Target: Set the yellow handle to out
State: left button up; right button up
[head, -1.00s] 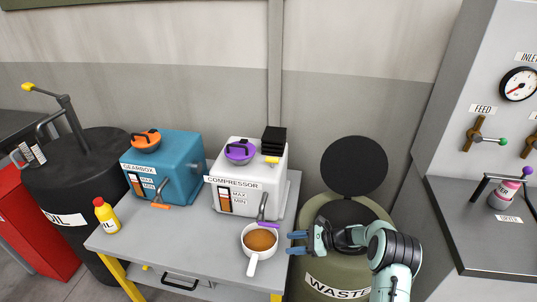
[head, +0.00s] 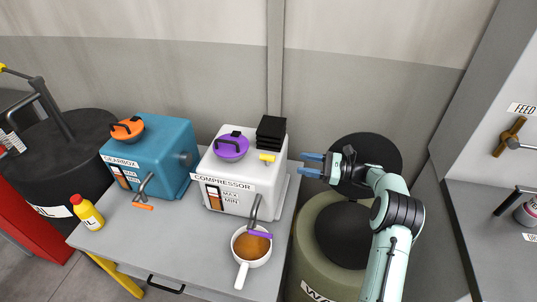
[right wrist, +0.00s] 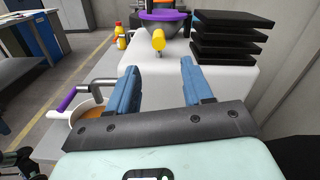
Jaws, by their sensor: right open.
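The small yellow handle (head: 267,157) sticks out from the top right of the white compressor (head: 240,181). In the right wrist view the yellow handle (right wrist: 158,40) lies ahead of and between the open fingers, below the purple cap. My right gripper (head: 312,165) is open and empty, with blue fingers pointing left, to the right of the handle and apart from it. It also shows in the right wrist view (right wrist: 155,82). My left gripper is not in view.
Black stacked fins (head: 271,132) stand on the compressor behind the handle. A purple cap (head: 232,147) sits left of it. A white pan (head: 247,255) of brown liquid stands under the compressor's spout. The waste bin (head: 311,240) is below my right arm.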

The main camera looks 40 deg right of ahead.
aim_at(269, 158)
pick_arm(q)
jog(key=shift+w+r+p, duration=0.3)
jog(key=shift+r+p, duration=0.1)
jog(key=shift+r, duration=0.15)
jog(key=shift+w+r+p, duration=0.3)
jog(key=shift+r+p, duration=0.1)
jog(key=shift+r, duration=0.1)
pick_arm(e)
jog(key=x, duration=1.2)
jog(key=shift+w+a, duration=0.25)
jog(key=shift+w, duration=0.05)
grip_shut()
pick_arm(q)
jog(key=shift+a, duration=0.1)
pick_arm(e)
jog(key=shift+r, duration=0.1)
